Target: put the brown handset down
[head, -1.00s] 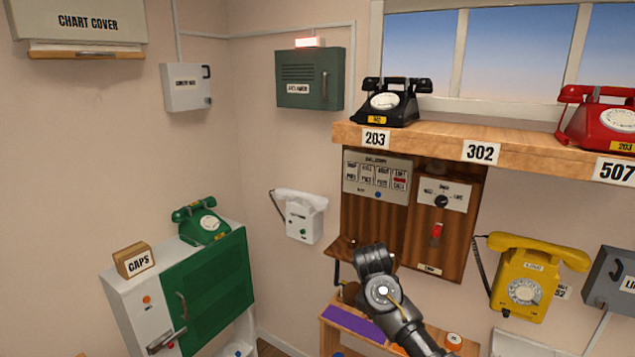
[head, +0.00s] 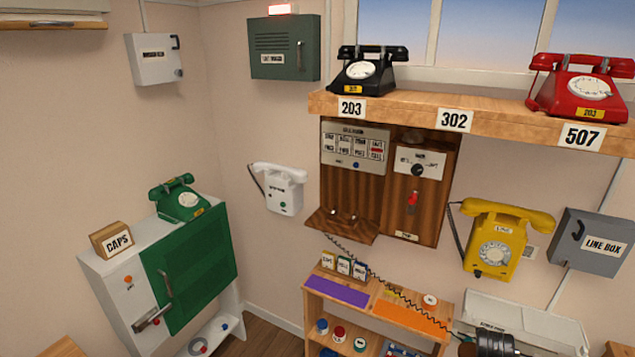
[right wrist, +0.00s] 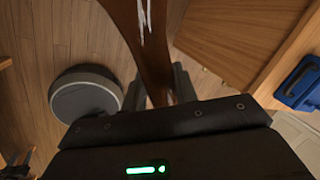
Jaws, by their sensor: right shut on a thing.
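The brown handset (right wrist: 155,45) is in the right wrist view, between the fingers of my right gripper (right wrist: 160,88). The gripper is shut on it, with a wooden floor below. Part of the handset is outside that view. In the head view only a dark piece of my right arm shows at the bottom right edge. A coiled dark cord (head: 385,283) runs from the brown wooden wall phone (head: 375,190) down to the right toward that arm. The wall phone's small shelf (head: 343,226) holds no handset. My left gripper is not in view.
A low wooden shelf unit (head: 309,300) stands below the wall phone, with a purple mat (head: 337,291), an orange mat (head: 410,316) and small cards. A yellow phone (head: 497,255) hangs to the right. A round grey object (right wrist: 86,95) is on the floor.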

